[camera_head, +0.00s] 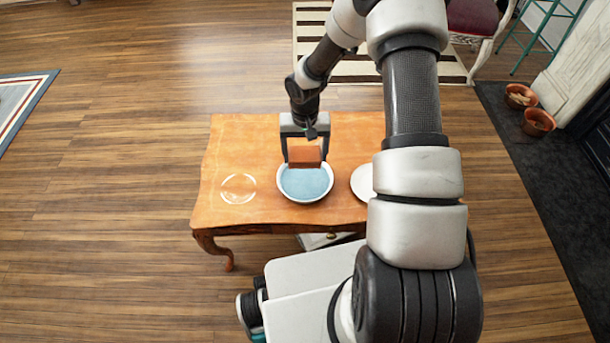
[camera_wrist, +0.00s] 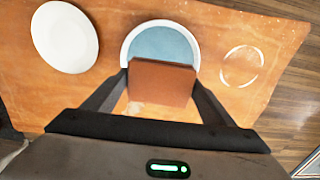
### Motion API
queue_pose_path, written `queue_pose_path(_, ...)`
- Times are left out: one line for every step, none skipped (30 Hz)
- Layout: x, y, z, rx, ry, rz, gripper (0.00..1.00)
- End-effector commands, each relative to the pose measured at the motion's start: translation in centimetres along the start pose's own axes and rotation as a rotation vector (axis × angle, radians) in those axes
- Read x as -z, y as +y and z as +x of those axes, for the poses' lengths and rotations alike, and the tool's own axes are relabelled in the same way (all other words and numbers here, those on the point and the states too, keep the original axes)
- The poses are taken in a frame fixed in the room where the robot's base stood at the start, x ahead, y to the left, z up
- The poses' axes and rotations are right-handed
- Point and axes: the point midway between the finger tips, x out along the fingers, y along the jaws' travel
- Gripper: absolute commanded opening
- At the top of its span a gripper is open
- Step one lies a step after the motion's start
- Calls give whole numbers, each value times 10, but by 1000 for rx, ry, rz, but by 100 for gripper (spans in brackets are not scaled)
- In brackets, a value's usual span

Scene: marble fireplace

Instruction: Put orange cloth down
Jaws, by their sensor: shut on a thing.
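The orange cloth (camera_head: 304,156) looks like a folded reddish-orange block. My gripper (camera_head: 304,160) is shut on it, with a finger on each side. The cloth also shows between the fingers in the wrist view (camera_wrist: 161,83). It is over the near part of a white bowl (camera_wrist: 126,51) with a blue-grey inside, as seen in the wrist view, and hides part of that bowl. In the head view it is at the far rim of the bowl (camera_head: 305,198). I cannot tell whether the cloth touches the bowl.
The bowl stands on a wooden table (camera_head: 225,160). A white plate (camera_wrist: 65,37) lies to one side of it, partly hidden by my arm in the head view. A clear round glass item (camera_head: 238,188) is on the other side. The table's left far area is bare.

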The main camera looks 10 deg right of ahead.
Motion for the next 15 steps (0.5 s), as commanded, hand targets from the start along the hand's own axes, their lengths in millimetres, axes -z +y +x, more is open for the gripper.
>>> queue_pose_path(1,0,5,-1,3,0,60)
queue_pose_path(0,0,7,1,2,0,60)
queue_pose_path(0,0,12,1,1,0,60)
queue_pose_path(0,0,17,1,-1,1,60)
queue_pose_path(-1,0,23,2,-2,1,60)
queue_pose_path(-1,0,31,2,-2,2,60)
queue_pose_path(0,0,37,2,-1,2,60)
queue_pose_path(0,0,42,3,-1,2,60)
queue_pose_path(0,0,48,2,0,1,60)
queue_pose_path(0,0,52,2,0,1,60)
queue_pose_path(0,0,56,2,0,2,60)
queue_pose_path(0,0,59,2,0,2,60)
queue_pose_path(0,0,60,2,1,2,60)
queue_pose_path(0,0,62,2,1,2,60)
queue_pose_path(0,0,65,2,1,1,60)
